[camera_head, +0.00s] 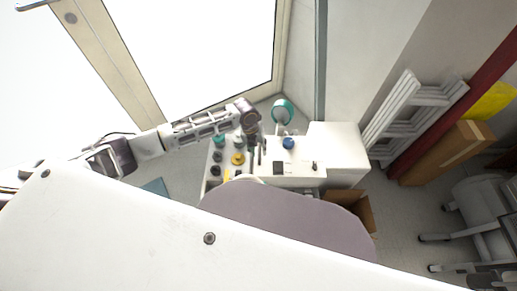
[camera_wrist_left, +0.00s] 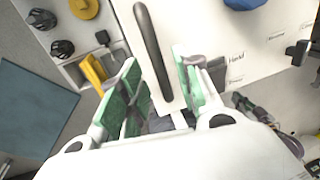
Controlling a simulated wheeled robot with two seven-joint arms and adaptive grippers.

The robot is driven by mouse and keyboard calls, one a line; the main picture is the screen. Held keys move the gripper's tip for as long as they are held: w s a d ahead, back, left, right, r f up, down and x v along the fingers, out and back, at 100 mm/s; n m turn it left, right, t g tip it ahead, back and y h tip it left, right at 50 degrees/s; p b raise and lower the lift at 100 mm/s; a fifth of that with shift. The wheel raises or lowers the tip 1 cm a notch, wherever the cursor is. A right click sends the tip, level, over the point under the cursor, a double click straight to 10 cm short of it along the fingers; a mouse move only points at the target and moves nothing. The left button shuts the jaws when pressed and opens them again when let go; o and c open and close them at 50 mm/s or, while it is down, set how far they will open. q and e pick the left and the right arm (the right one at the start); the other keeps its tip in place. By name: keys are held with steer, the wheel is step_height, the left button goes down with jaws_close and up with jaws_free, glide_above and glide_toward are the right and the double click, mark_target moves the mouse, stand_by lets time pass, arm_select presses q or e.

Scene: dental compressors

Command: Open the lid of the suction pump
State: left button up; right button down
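The suction pump is a white unit (camera_head: 345,140) with a flat white top, seen from above in the head view. A dark bar handle (camera_wrist_left: 148,45) rises from the white lid surface (camera_wrist_left: 118,18) in the left wrist view. My left gripper (camera_head: 257,160) reaches over the pump from the left. In the left wrist view my left gripper (camera_wrist_left: 160,85) is open, its green-padded fingers on either side of the handle's near end. I cannot tell whether either finger touches it. My right gripper cannot be made out clearly; a small purple and green shape (camera_wrist_left: 262,112) may belong to it.
Several dark, green and yellow knobs (camera_head: 237,159) stand left of the handle. A blue knob (camera_head: 288,143) sits on the top. An open cardboard box (camera_head: 362,208) stands below right. A window frame (camera_head: 120,70) is behind the arm; white frames (camera_head: 415,108) lean right.

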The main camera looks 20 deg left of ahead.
arm_select(q)
steer(key=shift+f, duration=0.1)
jaws_close()
stand_by(0.3)
steer(key=shift+w, duration=0.1)
